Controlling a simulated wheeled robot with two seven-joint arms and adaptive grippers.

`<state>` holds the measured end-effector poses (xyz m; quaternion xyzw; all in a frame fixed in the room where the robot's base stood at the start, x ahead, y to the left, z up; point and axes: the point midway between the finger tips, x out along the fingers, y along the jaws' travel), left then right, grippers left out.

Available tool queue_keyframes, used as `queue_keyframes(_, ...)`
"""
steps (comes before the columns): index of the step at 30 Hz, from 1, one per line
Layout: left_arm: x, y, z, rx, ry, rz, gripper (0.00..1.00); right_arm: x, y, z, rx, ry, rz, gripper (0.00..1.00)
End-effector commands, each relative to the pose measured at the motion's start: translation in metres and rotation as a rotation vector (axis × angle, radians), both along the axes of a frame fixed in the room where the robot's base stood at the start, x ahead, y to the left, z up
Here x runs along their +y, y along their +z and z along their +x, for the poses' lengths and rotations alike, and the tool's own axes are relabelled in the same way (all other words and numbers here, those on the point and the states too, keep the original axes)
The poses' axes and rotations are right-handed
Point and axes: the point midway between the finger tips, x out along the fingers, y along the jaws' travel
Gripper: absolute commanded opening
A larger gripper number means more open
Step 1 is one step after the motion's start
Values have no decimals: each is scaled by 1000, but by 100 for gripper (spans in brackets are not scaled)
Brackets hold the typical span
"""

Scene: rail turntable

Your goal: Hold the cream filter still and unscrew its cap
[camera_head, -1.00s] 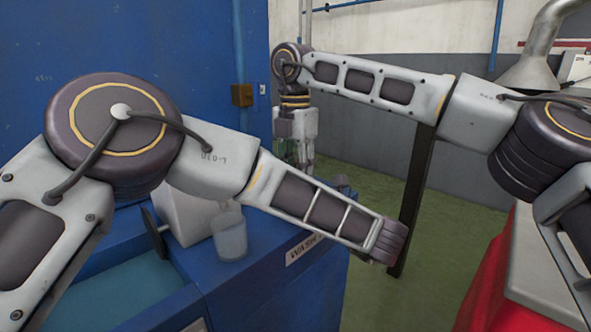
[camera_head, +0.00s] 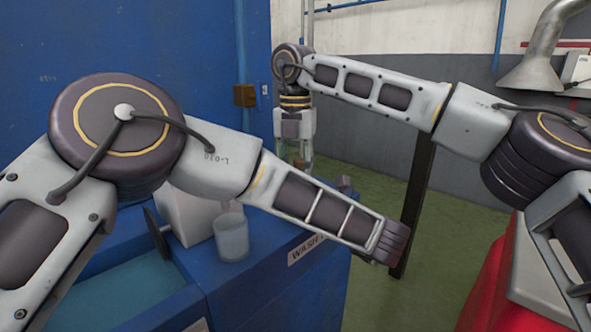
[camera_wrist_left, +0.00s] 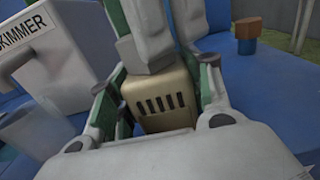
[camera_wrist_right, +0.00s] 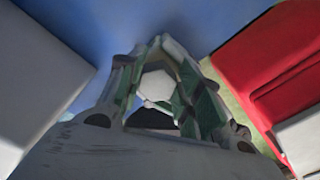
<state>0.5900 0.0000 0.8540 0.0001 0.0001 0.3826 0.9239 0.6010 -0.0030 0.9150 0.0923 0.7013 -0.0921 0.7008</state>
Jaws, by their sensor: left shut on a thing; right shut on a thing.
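The cream filter (camera_wrist_left: 158,98), a boxy body with dark slots, sits between the fingers of my left gripper (camera_wrist_left: 160,75) in the left wrist view. That gripper is shut on it. The pale six-sided cap (camera_wrist_right: 158,86) shows in the right wrist view between the fingers of my right gripper (camera_wrist_right: 160,75), which is shut on it. In the head view my right gripper (camera_head: 298,150) points down over the blue bench. My left forearm hides the filter and my left gripper there. Whether the cap has turned on its thread cannot be told.
The blue bench (camera_head: 270,285) carries a WASH label and a sunken blue basin (camera_head: 125,290). A clear cup (camera_head: 231,238) and a white box (camera_head: 190,212) marked SKIMMER stand beside it. A dark post (camera_head: 413,205) rises behind. A red surface (camera_head: 487,285) lies at right.

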Motion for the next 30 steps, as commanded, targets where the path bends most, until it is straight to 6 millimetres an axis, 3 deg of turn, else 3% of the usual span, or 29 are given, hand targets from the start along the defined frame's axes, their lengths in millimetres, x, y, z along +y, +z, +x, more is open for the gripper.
queue_keyframes(8,-1,0,0,0,-1,0,7,1,-1,0,0,45,0,10)
queue_keyframes(30,-1,0,0,0,-1,0,7,6,-1,0,1,473,1,10)
